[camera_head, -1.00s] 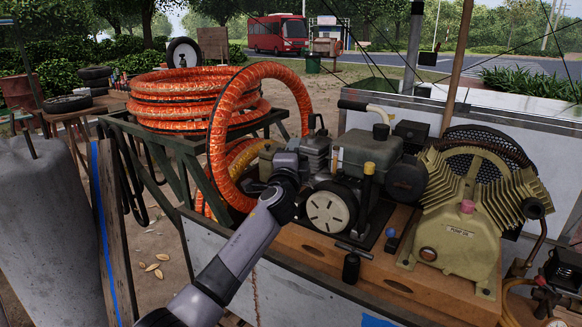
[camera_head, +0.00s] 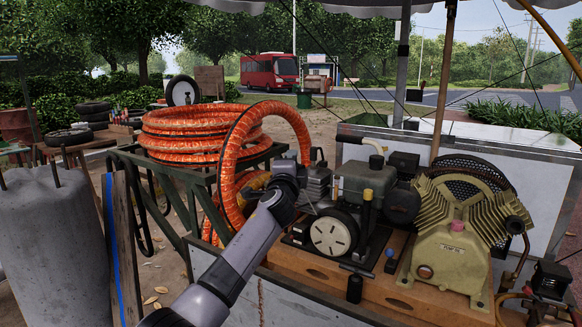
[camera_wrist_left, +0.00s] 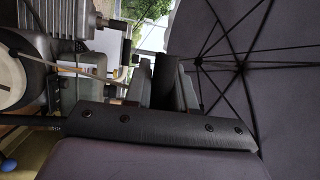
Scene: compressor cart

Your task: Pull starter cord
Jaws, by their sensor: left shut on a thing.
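The small engine (camera_head: 366,190) sits on the cart, with its round white starter disc (camera_head: 332,236) facing me. My left arm comes in from the lower left. The grip is shut on the starter handle, which is largely hidden. My right gripper is not in view.
The orange hose coil (camera_head: 200,130) lies on a green metal frame beside my left arm, with one loop close to the gripper. The tan pump (camera_head: 450,250) stands right of the engine. A concrete block (camera_head: 50,245) is at left.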

